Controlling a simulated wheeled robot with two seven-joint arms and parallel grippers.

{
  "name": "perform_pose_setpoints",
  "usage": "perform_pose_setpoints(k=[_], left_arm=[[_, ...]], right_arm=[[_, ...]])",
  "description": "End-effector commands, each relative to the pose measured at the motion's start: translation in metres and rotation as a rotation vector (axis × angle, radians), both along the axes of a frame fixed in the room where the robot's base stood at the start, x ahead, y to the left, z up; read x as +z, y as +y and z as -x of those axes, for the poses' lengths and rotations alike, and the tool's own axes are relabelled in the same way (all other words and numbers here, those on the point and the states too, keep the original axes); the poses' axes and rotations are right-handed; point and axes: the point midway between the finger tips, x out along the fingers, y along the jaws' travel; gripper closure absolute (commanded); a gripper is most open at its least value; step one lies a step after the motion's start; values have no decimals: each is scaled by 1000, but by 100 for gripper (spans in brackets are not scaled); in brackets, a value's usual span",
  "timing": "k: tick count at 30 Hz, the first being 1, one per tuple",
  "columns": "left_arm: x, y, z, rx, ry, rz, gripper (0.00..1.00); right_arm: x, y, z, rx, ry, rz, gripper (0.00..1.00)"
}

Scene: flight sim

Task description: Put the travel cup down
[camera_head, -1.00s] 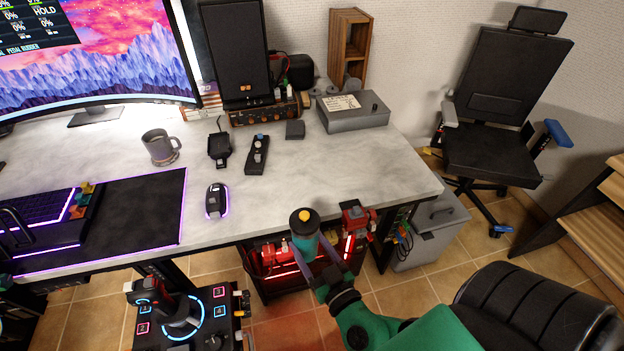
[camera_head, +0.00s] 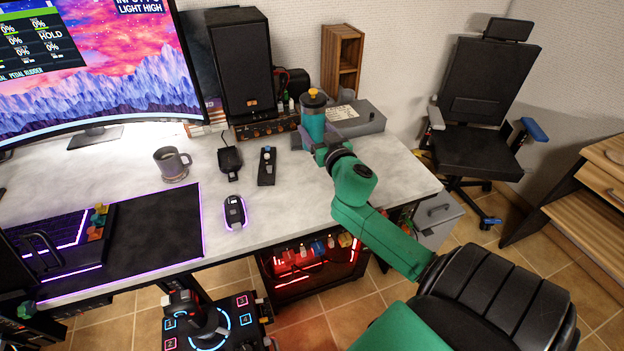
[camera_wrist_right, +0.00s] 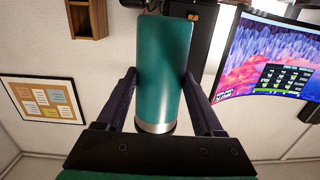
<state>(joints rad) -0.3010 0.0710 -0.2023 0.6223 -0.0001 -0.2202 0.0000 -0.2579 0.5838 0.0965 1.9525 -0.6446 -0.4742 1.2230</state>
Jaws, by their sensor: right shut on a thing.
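The travel cup (camera_head: 313,122) is teal with a dark lid and a yellow knob on top. It stands upright over the back right part of the desk (camera_head: 300,185), in front of the grey box. My right gripper (camera_head: 322,148) is shut on it from the near side. In the right wrist view the teal cup (camera_wrist_right: 163,70), with a silver band, sits between the two dark fingers (camera_wrist_right: 166,95). The gripper hides the cup's base in the head view, so I cannot tell whether it touches the desk. My left gripper is not in view.
A grey box (camera_head: 355,120) stands beside the cup, and a black speaker (camera_head: 243,62) stands behind to the left. A mug (camera_head: 172,164), a small remote (camera_head: 267,166) and a mouse (camera_head: 234,211) lie further left. The desk's right front area is clear apart from my arm.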

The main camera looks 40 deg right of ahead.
Motion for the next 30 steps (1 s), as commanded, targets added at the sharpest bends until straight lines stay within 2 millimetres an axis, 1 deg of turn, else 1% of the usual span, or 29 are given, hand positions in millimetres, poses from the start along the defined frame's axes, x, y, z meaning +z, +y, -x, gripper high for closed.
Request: perform_pose_setpoints(k=[1,3,6,9,10,12,15,17,19,21,26,30], left_arm=[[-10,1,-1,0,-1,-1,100],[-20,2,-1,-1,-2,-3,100],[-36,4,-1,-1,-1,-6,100],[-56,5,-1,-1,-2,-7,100],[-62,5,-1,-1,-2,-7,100],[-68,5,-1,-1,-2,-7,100],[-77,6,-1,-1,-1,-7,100],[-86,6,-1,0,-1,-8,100],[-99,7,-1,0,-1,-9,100],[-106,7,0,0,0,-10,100],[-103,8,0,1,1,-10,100],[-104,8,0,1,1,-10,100]], right_arm=[[-22,0,0,-1,5,-4,100],[-48,0,0,-3,5,-5,100],[-82,0,0,-2,5,-4,100],[-115,0,0,-2,5,-4,100],[-124,0,0,-2,3,-3,100],[-136,1,0,-1,3,-3,100],[-148,1,0,0,3,-1,100],[-160,1,0,0,3,-2,100],[-176,1,0,-1,4,-1,100],[-185,1,0,-1,4,-2,100],[-183,1,0,0,3,-2,100],[-184,1,0,0,3,-2,100]])
